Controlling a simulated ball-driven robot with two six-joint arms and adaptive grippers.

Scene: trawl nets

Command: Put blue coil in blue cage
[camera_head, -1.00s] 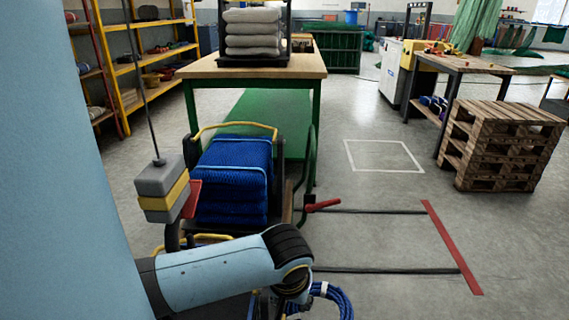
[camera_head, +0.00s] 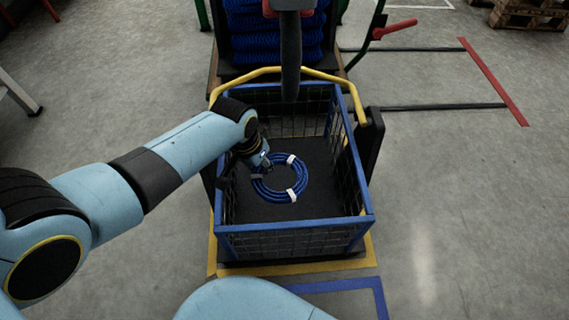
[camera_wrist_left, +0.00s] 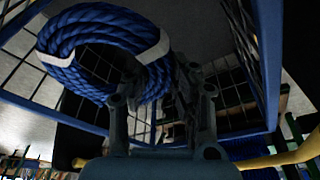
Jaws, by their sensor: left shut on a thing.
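The blue coil (camera_head: 279,190) is a ring of blue rope with white bands. In the head view it shows inside the outline of the blue cage (camera_head: 296,224), a blue-framed wire basket with a dark floor. My left gripper (camera_head: 264,166) is shut on the coil's upper left part, within the cage opening. In the left wrist view the coil (camera_wrist_left: 100,45) hangs from the left gripper's fingers (camera_wrist_left: 160,90), with the cage's mesh walls around. I cannot tell whether the coil touches the cage floor. My right gripper is not in view.
The cage sits on a cart with a yellow handle rail (camera_head: 290,70). Behind it stands a stack of blue netting (camera_head: 250,40). A red lever (camera_head: 394,29) and dark floor rails lie to the right. Open floor surrounds the cart on both sides.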

